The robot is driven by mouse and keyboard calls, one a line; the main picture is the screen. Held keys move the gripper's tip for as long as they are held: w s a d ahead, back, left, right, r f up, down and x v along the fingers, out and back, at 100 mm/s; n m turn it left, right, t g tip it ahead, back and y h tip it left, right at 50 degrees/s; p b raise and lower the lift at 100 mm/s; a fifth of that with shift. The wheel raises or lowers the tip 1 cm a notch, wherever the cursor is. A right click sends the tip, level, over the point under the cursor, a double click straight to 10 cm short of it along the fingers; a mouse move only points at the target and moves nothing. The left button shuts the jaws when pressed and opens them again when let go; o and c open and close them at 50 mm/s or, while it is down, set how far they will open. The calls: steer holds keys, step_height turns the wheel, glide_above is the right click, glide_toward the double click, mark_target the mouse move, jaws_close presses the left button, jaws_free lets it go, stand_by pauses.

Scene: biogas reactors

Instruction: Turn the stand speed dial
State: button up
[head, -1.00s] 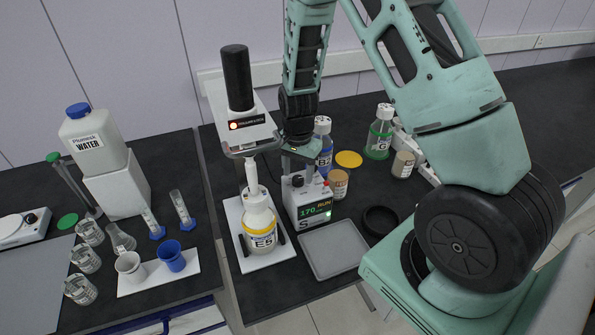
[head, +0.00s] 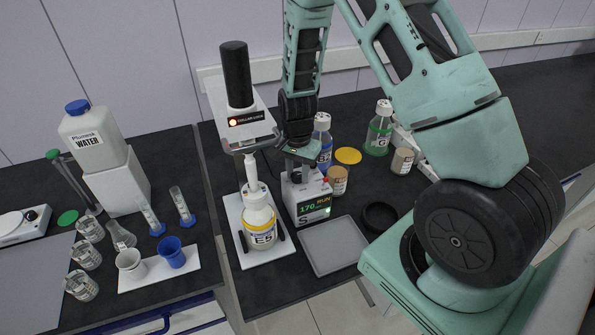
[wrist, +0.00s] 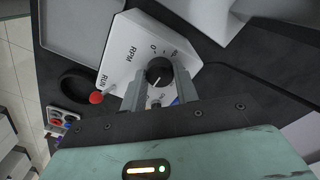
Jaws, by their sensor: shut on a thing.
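The stand speed dial is a round black knob (wrist: 158,70) on the white top of the speed box, beside scale marks and the letters RPM. The white box (head: 297,190) also shows in the head view, its display reading 170 and RUN with a green light. My gripper (wrist: 160,86) has its two fingers on either side of the knob and is shut on it. In the head view my gripper (head: 300,168) comes down onto the box top and hides the knob. A red-tipped lever (wrist: 97,97) marked RUN is beside the gripper.
The stand (head: 240,115) with its black motor is just left of the box, with a labelled bottle (head: 260,225) below it. A grey tray (head: 335,245) lies in front right. Blue-labelled (head: 322,140) and green (head: 378,130) bottles and a brown jar (head: 338,180) are close behind.

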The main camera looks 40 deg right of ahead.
steer(key=shift+n, duration=0.3)
steer(key=n+b, duration=0.2)
steer(key=n, duration=0.2)
steer(key=shift+n, duration=0.3)
steer(key=n+b, duration=0.1)
steer(key=n, duration=0.4)
steer(key=shift+n, duration=0.3)
steer(key=n, duration=1)
steer(key=shift+p, duration=0.3)
steer(key=shift+n, duration=0.3)
steer(key=o, duration=1)
